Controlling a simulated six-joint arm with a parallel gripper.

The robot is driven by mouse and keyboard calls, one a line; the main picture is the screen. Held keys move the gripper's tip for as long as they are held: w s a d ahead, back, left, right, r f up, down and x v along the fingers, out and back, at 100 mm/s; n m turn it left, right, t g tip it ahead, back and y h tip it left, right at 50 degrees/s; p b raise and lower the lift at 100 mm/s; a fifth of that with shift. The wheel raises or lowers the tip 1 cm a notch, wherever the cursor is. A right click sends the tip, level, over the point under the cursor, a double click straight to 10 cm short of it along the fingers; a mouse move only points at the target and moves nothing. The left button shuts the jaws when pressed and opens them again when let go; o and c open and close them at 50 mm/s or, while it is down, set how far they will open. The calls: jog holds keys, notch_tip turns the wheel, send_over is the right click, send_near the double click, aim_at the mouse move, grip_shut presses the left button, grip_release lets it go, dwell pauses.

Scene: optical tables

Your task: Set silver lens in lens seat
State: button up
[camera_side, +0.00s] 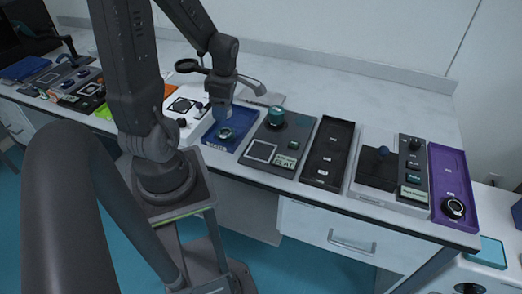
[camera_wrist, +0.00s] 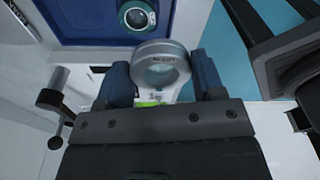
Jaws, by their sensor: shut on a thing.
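My gripper (camera_wrist: 162,82) is shut on the silver lens (camera_wrist: 160,52), a thick silver ring with clear glass, held between two blue fingertips. In the side view my gripper (camera_side: 219,114) is above the blue tray (camera_side: 241,116), and the held lens is too small to make out there. A round piece with a teal rim and glassy middle (camera_wrist: 137,17) lies in the blue tray, beyond the held lens in the wrist view; it also shows in the side view (camera_side: 225,133). I cannot tell for certain which part is the lens seat.
Further right are a black compartment tray (camera_side: 340,135), a panel with a dark lever (camera_side: 383,151) and a purple tray (camera_side: 438,160). A white board (camera_side: 192,91) lies to the left.

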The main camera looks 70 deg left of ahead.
send_over(262, 151)
notch_tip(262, 151, down, 7)
jog(key=shift+w+d, duration=0.1)
jog(key=shift+f, duration=2)
jog(key=shift+f, duration=0.15)
jog(key=o, duration=0.9)
jog(key=shift+o, duration=0.2)
